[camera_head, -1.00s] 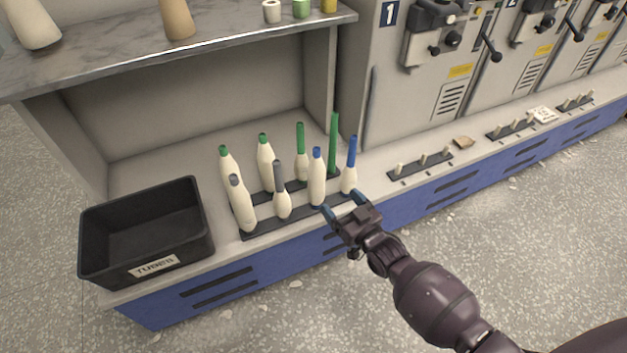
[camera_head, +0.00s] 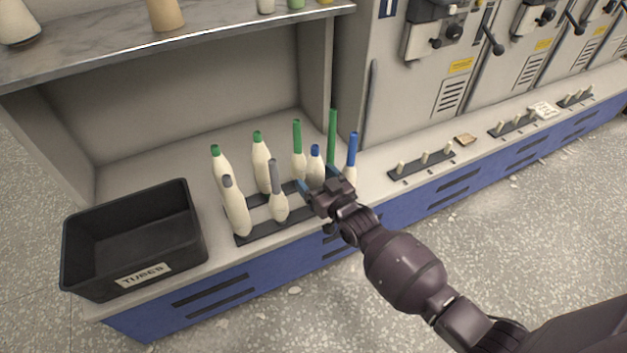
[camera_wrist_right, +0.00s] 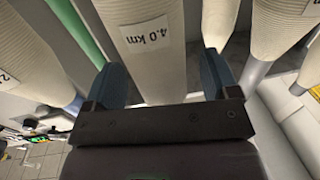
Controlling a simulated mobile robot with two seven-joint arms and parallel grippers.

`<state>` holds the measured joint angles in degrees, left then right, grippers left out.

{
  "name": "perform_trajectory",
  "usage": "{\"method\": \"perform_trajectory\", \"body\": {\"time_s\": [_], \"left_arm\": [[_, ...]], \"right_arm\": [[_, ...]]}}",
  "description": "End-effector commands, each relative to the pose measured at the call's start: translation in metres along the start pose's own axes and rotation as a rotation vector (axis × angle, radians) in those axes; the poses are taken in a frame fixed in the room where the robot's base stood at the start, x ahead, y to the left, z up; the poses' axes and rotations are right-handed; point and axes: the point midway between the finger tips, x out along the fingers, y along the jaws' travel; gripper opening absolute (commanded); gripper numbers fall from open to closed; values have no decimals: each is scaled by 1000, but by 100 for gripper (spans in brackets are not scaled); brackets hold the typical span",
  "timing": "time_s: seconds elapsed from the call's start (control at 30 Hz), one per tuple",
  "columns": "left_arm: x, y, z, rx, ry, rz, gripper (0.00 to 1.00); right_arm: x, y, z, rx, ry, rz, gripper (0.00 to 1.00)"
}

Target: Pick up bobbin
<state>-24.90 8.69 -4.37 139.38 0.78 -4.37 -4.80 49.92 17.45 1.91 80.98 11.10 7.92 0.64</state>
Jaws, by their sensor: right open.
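My right gripper (camera_head: 319,180) is open at the front row of the bobbin tray (camera_head: 262,229). A cream bobbin with a blue tube top (camera_head: 316,166) stands upright between its fingers; the gripper hides its lower part. In the right wrist view this bobbin (camera_wrist_right: 153,65), labelled "4.0 km", sits between the two blue fingers (camera_wrist_right: 163,75). Another blue-topped bobbin (camera_head: 351,165) stands just to the right, partly hidden. Grey-topped bobbins (camera_head: 237,212) (camera_head: 279,204) stand to the left in front. Green-topped bobbins (camera_head: 262,165) (camera_head: 299,158) stand behind. My left gripper is out of view.
A black bin labelled "TUBES" (camera_head: 145,272) stands at the left on the ledge. A bare green tube (camera_head: 332,135) rises behind the gripper. A shelf (camera_head: 230,32) overhangs the back. Small peg strips (camera_head: 421,163) lie along the ledge to the right.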

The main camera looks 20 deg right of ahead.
Motion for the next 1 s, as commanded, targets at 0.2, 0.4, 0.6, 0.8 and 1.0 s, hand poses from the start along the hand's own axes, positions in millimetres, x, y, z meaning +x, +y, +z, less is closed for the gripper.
{"method": "perform_trajectory", "body": {"time_s": [0.2, 0.4, 0.6, 0.8, 1.0], "left_arm": [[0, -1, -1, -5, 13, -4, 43], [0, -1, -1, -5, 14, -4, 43], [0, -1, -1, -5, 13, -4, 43], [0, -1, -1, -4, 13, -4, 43], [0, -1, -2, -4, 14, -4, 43]], "right_arm": [[9, 0, -1, 0, 1, 0, 81], [9, 0, -2, -1, 2, 0, 76], [9, 0, -2, -1, 2, 0, 45], [9, 0, -2, -1, 2, 0, 24], [9, 0, -4, -1, 3, 0, 24]]}}
